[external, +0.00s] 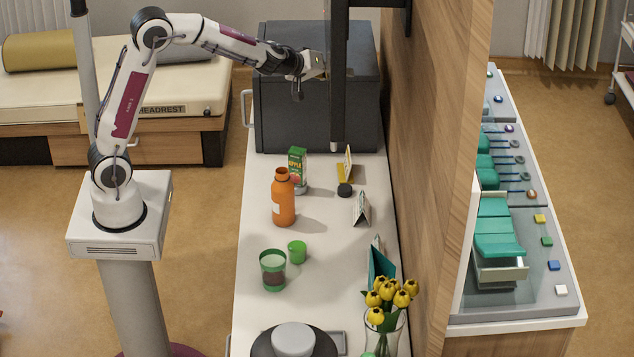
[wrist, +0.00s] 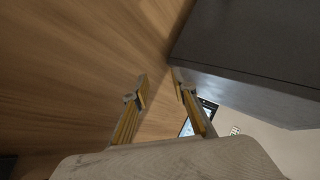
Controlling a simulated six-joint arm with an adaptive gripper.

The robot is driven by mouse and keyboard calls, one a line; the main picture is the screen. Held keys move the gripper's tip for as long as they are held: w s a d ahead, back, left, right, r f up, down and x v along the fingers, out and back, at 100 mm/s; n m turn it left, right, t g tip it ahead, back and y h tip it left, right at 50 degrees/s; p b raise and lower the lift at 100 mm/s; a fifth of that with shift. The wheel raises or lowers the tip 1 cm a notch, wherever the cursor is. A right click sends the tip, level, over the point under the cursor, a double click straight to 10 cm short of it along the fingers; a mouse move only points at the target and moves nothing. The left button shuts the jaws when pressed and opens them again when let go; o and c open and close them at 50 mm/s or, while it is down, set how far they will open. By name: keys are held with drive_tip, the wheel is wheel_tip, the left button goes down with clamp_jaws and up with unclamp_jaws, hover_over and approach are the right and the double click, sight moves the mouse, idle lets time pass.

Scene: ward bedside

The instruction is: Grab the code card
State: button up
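I cannot tell for sure which thing is the code card. In the external view a tented card (external: 361,208) stands on the white counter, and a yellow and white card stand (external: 346,165) is farther back. In the wrist view a small pale card with dark print (wrist: 235,130) lies below the grey cabinet, right of the fingers. My gripper (external: 317,66) is high up, in front of the dark grey cabinet and beside a black post. In the wrist view its fingers (wrist: 160,86) are apart, with only wood panel showing between them.
The grey cabinet (external: 290,100) and wood partition (external: 432,120) bound the white counter (external: 262,212). The black post (external: 338,90) rises close to my gripper. An orange bottle (external: 283,200), juice carton (external: 297,165), green cups and flower vase stand on the counter. A dark screen (wrist: 207,106) shows behind a finger.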

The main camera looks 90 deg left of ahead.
drive_tip(key=w+a+f+n+g+y, duration=0.2)
drive_tip(key=a+f, duration=0.3)
drive_tip(key=f, duration=0.1)
drive_tip(key=g+y, duration=0.5)
drive_tip(key=g, duration=0.3)
hover_over(348, 174)
drive_tip(key=d, duration=0.2)
wheel_tip(348, 174, down, 21)
drive_tip(key=shift+w+f, duration=0.15)
drive_tip(key=shift+s+d+f, duration=0.2)
drive_tip(key=shift+d+f, duration=0.05)
drive_tip(key=shift+f, duration=0.05)
drive_tip(key=shift+x, duration=1.3)
drive_tip(key=shift+a, duration=0.1)
